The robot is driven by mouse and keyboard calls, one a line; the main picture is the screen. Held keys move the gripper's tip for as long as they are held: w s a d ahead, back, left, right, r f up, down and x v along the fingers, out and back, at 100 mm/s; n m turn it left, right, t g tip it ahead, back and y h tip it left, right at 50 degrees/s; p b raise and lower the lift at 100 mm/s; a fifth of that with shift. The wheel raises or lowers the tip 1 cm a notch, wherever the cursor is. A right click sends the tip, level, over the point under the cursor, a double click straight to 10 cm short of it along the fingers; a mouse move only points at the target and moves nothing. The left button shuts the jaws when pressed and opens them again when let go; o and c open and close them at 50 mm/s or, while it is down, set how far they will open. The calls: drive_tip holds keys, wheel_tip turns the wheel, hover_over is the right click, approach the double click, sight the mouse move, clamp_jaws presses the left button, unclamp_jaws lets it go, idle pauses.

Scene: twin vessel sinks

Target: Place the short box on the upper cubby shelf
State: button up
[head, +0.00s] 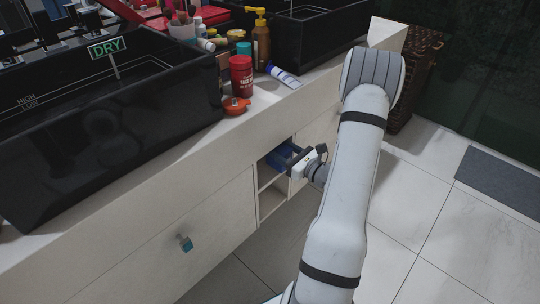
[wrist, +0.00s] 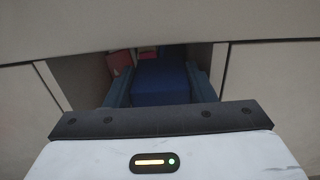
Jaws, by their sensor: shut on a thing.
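The short box is dark blue. In the wrist view the blue box (wrist: 162,84) sits between the two fingers of my gripper (wrist: 160,78), which is shut on it. In the head view the blue box (head: 274,160) shows at the mouth of the upper cubby, partly hidden by my gripper (head: 282,156). The upper cubby shelf (head: 266,181) is the board under the box. I cannot tell whether the box touches it. The fingers reach into the opening.
Reddish items (wrist: 120,66) stand deeper in the cubby at the left. Drawer fronts flank the opening. Above it, the counter holds a red jar (head: 241,76), an orange-lidded item (head: 236,106), a white tube (head: 284,77) and black sinks (head: 110,115). A blue-green knob (head: 185,243) sticks out at the lower left.

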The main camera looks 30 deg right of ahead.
drive_tip(key=shift+w+a+f+b, duration=0.3)
drive_tip(key=shift+w+f+b, duration=0.2)
drive_tip(key=shift+w, duration=0.35)
drive_tip(key=shift+w+a+f+b, duration=0.3)
drive_tip(key=shift+w+f+b, duration=0.15)
drive_tip(key=shift+w+f, duration=0.3)
drive_tip(key=shift+w+a+f+b, duration=0.3)
drive_tip(key=shift+w+f+b, duration=0.15)
drive_tip(key=shift+w, duration=0.5)
drive_tip(key=shift+f, duration=0.2)
drive_tip(key=o, duration=0.7)
drive_tip(key=shift+o, duration=0.2)
drive_tip(key=shift+r, duration=0.15)
